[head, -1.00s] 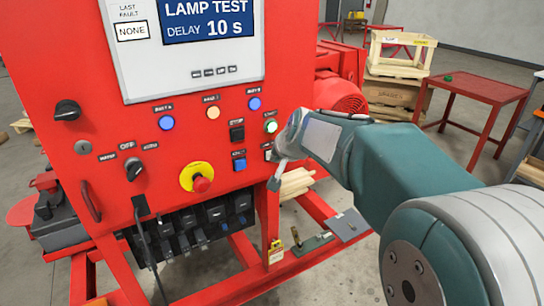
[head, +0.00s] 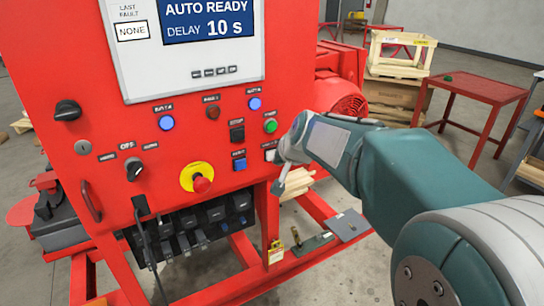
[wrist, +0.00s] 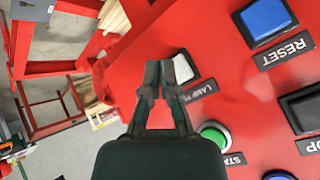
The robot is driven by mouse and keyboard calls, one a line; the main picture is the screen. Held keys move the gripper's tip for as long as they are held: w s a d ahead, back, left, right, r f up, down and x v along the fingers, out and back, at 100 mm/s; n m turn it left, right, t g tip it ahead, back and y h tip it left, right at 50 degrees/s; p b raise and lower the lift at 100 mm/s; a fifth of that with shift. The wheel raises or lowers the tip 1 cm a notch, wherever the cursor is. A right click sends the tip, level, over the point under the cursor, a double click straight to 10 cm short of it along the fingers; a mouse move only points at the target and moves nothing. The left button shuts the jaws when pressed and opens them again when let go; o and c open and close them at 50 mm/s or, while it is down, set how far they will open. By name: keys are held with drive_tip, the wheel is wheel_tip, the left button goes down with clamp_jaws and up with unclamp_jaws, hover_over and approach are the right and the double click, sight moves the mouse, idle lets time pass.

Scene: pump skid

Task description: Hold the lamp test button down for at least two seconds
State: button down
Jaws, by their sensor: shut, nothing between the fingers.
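The lamp test button is a white square button beside its partly hidden label in the wrist view (wrist: 184,66). In the head view the button (head: 270,155) shows just left of my gripper (head: 280,160). My gripper is shut and empty. In the wrist view its fingertips (wrist: 160,66) overlap the button's left edge; contact cannot be told from the picture. The panel screen (head: 210,20) reads AUTO READY and DELAY 10 s.
The green start button (wrist: 214,135) and blue reset button (wrist: 265,18) are close by. A yellow-ringed red stop knob (head: 202,184) is lower left on the panel. A red table (head: 480,90) stands to the right.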

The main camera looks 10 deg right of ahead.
drive_tip(key=shift+s, duration=0.15)
drive_tip(key=s, duration=0.1)
drive_tip(key=s+d, duration=0.1)
drive_tip(key=s, duration=0.2)
drive_tip(key=shift+s+d, duration=0.3)
drive_tip(key=shift+s, duration=0.05)
idle(0.4)
drive_tip(key=s+f+n+g+h, duration=0.1)
drive_tip(key=s+f+n, duration=0.1)
drive_tip(key=s, duration=1)
drive_tip(key=s+f+n+g, duration=0.2)
drive_tip(key=s+n, duration=0.1)
drive_tip(key=s, duration=1)
drive_tip(key=shift+s+a+f+h, duration=0.2)
drive_tip(key=shift+s+a+h, duration=0.05)
drive_tip(key=shift+a+h, duration=0.15)
